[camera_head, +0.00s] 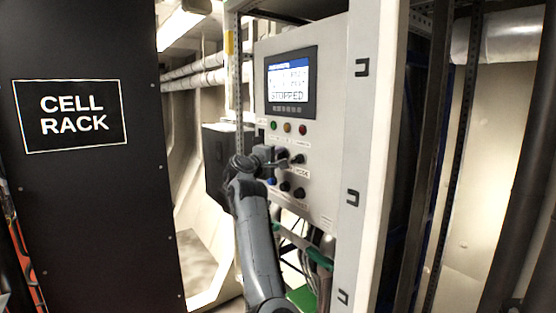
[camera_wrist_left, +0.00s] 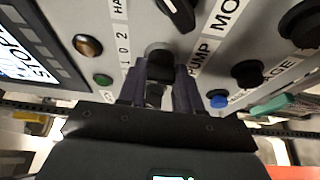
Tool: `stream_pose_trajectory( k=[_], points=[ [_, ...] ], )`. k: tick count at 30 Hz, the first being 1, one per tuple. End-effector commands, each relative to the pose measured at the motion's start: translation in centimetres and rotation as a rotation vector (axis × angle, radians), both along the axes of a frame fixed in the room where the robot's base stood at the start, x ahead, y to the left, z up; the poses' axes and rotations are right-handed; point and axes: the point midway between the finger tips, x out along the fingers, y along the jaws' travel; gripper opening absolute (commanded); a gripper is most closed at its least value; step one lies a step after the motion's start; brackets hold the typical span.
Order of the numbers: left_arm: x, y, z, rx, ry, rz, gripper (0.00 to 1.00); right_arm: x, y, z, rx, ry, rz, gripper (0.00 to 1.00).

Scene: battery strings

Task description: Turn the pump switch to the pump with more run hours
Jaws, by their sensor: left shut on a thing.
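The grey control panel (camera_head: 318,182) stands at the middle of the head view. Its screen (camera_head: 288,80) has a blue header, two small lines I cannot read, and the word STOPPED. My left gripper (camera_head: 277,156) is at the panel's row of black knobs. In the left wrist view its two fingers (camera_wrist_left: 160,85) are shut on the dark pump switch (camera_wrist_left: 160,58), between the "1 0 2" marks and the PUMP label (camera_wrist_left: 200,62). The fingers hide part of the knob, so I cannot tell its position. My right gripper is out of view.
The mode knob (camera_head: 298,158) is close beside the gripped switch. Indicator lamps (camera_head: 287,127) sit above, and a blue button (camera_wrist_left: 217,99) and more dark knobs below. A black cell rack (camera_head: 90,200) stands at left; a pale cabinet post (camera_head: 372,130) borders the panel at right.

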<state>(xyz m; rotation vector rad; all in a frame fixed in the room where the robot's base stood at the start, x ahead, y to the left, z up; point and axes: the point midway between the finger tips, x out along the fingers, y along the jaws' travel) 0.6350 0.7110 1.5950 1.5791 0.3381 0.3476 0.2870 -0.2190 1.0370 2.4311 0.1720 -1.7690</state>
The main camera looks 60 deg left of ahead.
Motion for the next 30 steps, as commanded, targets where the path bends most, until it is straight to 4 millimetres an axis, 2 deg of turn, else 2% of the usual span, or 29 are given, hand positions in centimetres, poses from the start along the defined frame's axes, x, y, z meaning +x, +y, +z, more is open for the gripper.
stream_pose_trajectory(
  k=[1, 7, 15, 21, 30],
  points=[
    [0.0, 0.1, -0.5, 0.02, 0.0, 0.001, 0.04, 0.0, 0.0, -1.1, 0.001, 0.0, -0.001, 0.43],
    [-0.1, 0.1, -1.1, 0.138, 0.006, 0.001, 0.04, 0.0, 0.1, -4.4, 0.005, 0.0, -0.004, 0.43],
    [-0.1, 0.1, -1.1, 0.368, 0.015, 0.001, 0.04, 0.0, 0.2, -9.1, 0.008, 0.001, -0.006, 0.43],
    [-0.1, 0.2, -1.0, 0.526, 0.023, 0.001, 0.04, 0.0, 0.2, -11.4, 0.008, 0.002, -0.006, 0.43],
    [-0.1, 0.3, -0.7, 0.697, 0.031, 0.001, 0.04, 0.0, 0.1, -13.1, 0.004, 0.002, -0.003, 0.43]
  ],
)
